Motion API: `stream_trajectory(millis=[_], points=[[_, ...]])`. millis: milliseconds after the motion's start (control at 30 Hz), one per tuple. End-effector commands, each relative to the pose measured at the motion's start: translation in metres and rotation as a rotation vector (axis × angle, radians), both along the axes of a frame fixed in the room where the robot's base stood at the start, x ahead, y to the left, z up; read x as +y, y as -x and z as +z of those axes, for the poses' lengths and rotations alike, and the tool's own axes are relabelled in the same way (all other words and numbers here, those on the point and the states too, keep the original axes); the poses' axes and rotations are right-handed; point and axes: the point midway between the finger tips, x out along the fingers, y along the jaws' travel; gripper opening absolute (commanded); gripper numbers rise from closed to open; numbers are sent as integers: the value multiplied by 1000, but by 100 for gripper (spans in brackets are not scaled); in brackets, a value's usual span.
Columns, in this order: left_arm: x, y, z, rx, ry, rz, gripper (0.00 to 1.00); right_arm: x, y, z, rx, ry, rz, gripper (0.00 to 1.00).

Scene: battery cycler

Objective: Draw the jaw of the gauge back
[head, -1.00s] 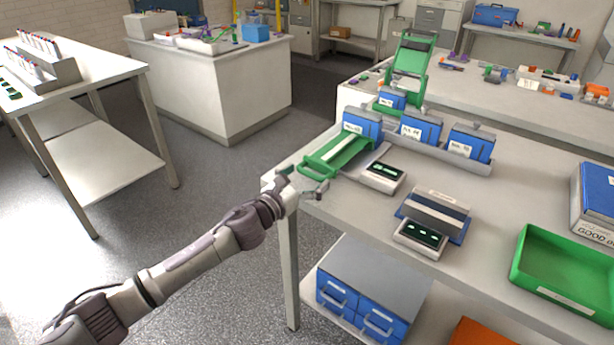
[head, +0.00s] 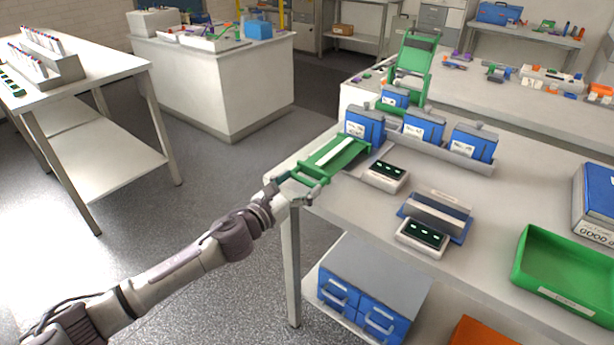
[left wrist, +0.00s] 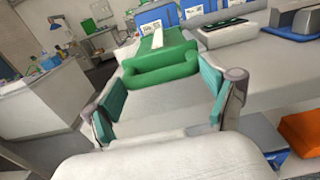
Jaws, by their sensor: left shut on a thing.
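The green jaw of the gauge (head: 328,160), with a white strip along its top, lies at the left end of the table. Its near end has a green handle (left wrist: 160,68). A blue block with a white label (head: 366,126) stands at its far end. My right gripper is not in view.
Beside the jaw is a small display (head: 386,177). Several blue blocks stand in a grey tray (head: 470,163) behind. A second display (head: 422,235) and a green bin (head: 560,285) are to the right. The floor left of the table is clear.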

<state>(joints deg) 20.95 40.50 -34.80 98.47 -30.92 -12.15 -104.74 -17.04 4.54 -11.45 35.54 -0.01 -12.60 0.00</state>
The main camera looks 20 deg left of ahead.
Motion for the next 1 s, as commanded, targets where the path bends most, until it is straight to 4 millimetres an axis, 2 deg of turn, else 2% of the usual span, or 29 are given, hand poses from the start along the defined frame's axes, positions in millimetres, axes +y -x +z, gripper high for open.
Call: stream_trajectory(millis=[233,267,333,767,867,1000], points=[[0,0,0,-1,1,-1,22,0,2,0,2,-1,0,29],[0,0,0,-1,1,-1,89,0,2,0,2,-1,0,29],[0,0,0,-1,1,-1,100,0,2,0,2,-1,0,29],[2,5,0,0,1,0,100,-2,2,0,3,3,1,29],[7,18,-1,2,-2,0,100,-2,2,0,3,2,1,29],[16,46,-2,3,-2,-1,100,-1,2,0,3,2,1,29]])
